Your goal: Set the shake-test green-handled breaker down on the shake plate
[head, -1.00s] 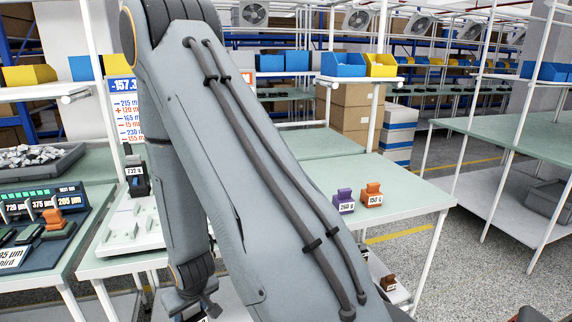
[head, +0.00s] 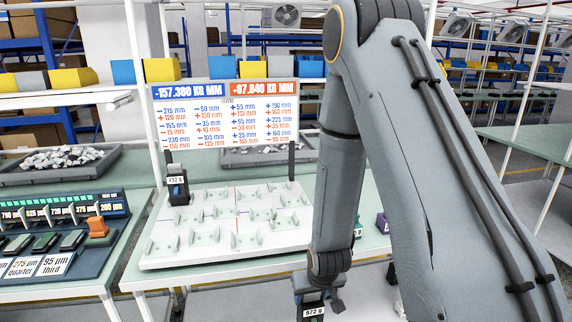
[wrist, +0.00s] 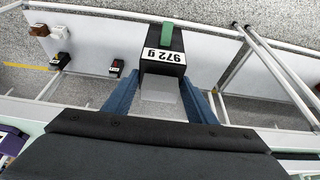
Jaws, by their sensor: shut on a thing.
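The white plate (head: 160,262) with several clear brackets lies on the table and looks like the shake plate. A dark breaker labelled 232 g (head: 178,190) stands at its back left. The other brackets I can see look empty.
A sign with numbers (head: 224,118) and a dark post (head: 291,161) stand behind the plate. A dark blue station (head: 95,255) with several breakers is at left. A lower shelf (wrist: 95,45) holds small breakers.

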